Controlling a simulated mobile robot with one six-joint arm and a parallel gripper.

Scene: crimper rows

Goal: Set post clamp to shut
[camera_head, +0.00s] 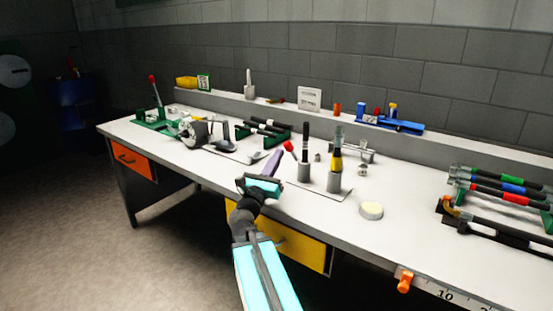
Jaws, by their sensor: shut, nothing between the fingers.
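My gripper (276,156) is shut and empty, reaching over the table near its front edge. Just to its right, two grey upright posts stand on a plate: a left post (304,172) with a black tool in it and a right post (334,181) with a yellow-and-black tool. A lever with a red ball (288,146) leans to the upper left beside the left post, close to my fingertips. I take this to be the post clamp, but no label shows. Whether my fingers touch the lever cannot be told, and its clamp jaw is too small to read.
A green press (152,122) with a red-balled lever stands at the far left of the white table (400,238). A round cream disc (371,211) lies right of the posts. Racked coloured-grip tools (500,190) fill the right end. An orange clamp (404,283) sits at the front edge.

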